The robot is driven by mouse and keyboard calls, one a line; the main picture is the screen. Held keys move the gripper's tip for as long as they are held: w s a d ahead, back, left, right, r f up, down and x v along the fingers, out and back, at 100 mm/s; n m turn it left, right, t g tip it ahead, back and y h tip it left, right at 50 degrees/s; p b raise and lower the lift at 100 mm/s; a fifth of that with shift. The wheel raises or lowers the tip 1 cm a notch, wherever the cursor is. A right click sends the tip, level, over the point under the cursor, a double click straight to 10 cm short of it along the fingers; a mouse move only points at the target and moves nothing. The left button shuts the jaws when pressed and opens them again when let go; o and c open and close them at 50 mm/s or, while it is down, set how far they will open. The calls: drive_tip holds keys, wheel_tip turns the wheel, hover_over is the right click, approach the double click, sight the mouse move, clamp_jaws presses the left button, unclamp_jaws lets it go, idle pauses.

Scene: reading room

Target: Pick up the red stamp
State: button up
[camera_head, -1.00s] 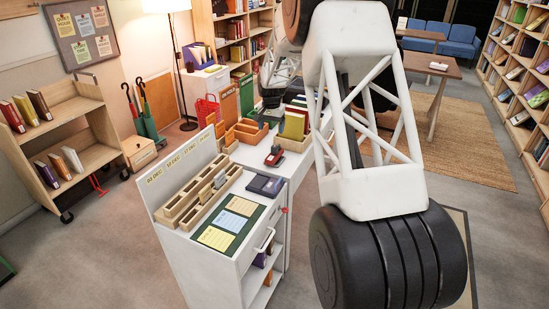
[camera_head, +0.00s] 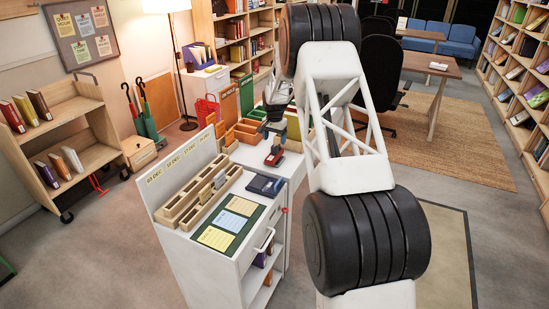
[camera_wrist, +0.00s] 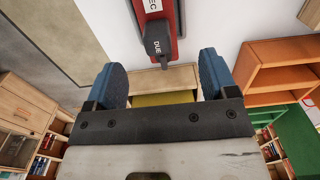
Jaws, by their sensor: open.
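The red stamp (camera_head: 275,160) stands on the white desk, with a red body and a dark part. In the wrist view the stamp (camera_wrist: 178,42) shows its red body and a dark block with the letters DUE, at the top middle. My gripper (camera_wrist: 161,72) has two blue fingers spread wide with nothing held between them. In the picture the stamp lies just above the gap between the fingertips. In the head view my gripper (camera_head: 273,135) is just above the stamp and partly covers it; the exact gap is unclear.
Orange trays (camera_head: 240,132) stand close behind on the left. A wooden tray with a yellow item (camera_wrist: 165,98) shows between my fingers. An orange shelf unit (camera_wrist: 280,65) shows at right. The white cabinet with a date rack (camera_head: 195,205) and a dark stamp pad (camera_head: 265,186) is in front.

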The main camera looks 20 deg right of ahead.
sight(275, 152)
drive_tip(key=shift+f, duration=1.3)
drive_tip(key=shift+s+f, duration=0.15)
drive_tip(key=shift+f, duration=2.45)
drive_tip(key=c, duration=1.1)
drive_tip(key=shift+r, duration=5)
